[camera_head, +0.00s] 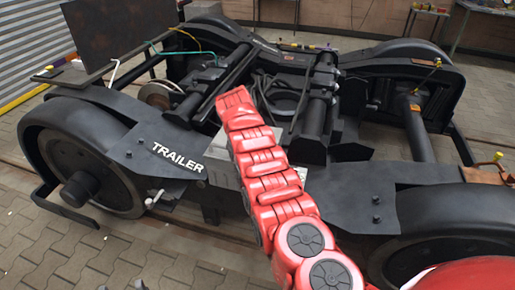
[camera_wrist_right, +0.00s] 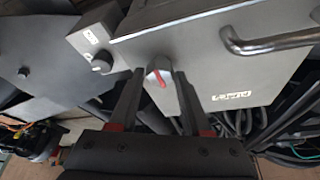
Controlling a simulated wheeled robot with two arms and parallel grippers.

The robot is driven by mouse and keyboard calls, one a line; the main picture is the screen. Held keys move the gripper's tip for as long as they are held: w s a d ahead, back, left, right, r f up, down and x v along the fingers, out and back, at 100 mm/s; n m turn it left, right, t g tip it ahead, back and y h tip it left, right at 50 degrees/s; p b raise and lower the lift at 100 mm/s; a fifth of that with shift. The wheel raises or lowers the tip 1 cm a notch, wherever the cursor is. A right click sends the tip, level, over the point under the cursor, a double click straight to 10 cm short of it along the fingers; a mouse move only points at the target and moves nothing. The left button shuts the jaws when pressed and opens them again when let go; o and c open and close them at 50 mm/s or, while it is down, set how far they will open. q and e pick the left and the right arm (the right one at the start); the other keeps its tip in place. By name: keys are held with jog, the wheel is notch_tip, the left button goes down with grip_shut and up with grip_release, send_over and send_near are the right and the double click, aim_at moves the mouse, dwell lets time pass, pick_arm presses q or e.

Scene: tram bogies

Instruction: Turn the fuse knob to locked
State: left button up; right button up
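In the right wrist view a grey knob with a red pointer line (camera_wrist_right: 158,75) sits on the front of a grey box (camera_wrist_right: 205,62). The red line is tilted slightly from upright. My right gripper (camera_wrist_right: 157,92) is open, its two dark fingers on either side of this knob; I cannot tell whether they touch it. A second, smaller dark knob (camera_wrist_right: 102,62) is on a small box to the left. No readable lock marking shows. In the head view my red right arm hides its own gripper and the knobs. Small dark tips at the bottom edge may be my left gripper (camera_head: 112,286).
A bar handle (camera_wrist_right: 270,42) stands out from the box at the right. Cables (camera_wrist_right: 285,125) run below it. The black trailer bogie (camera_head: 180,150) fills the head view, with wheels at both sides. Paved floor (camera_head: 60,255) is clear at the lower left.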

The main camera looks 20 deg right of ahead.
jog(key=o, duration=0.3)
jog(key=shift+a+r, duration=0.25)
jog(key=shift+r, duration=0.35)
jog(key=p+v, duration=0.1)
jog(key=v, duration=1.5)
